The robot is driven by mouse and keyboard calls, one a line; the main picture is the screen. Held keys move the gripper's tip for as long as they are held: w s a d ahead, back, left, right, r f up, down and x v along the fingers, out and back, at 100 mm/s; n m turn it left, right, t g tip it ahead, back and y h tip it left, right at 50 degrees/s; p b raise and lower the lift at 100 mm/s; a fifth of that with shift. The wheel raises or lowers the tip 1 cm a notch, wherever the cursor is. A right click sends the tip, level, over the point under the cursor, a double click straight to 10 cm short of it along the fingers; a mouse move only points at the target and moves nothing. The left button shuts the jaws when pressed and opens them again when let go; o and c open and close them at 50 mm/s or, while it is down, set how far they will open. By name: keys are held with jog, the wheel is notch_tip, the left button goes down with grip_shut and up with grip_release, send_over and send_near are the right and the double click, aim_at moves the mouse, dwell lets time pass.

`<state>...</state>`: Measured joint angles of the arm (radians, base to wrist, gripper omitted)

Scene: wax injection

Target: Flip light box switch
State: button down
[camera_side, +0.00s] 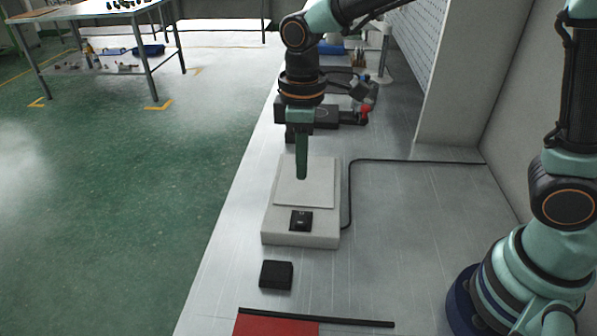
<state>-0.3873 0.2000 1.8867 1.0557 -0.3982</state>
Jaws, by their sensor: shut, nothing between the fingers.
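The light box (270,227) is a pale, low box on the metal workbench, with a flat white panel (289,198) on top. Its black switch (301,221) sits on the near part of the top, in front of the panel. My gripper (301,177) points straight down above the panel, behind the switch in the picture. Its green fingers are shut together and hold nothing. I cannot tell whether the tips touch the panel. Which way the switch is set is too small to tell.
A black block (276,275) lies in front of the light box. A red sheet (276,327) and a thin black bar (315,317) lie nearer. A black cable (420,161) runs right from the box.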

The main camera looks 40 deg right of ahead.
aim_at(301, 221)
notch_tip(301, 221, down, 12)
jog(key=shift+r, duration=0.2)
dwell(0.4)
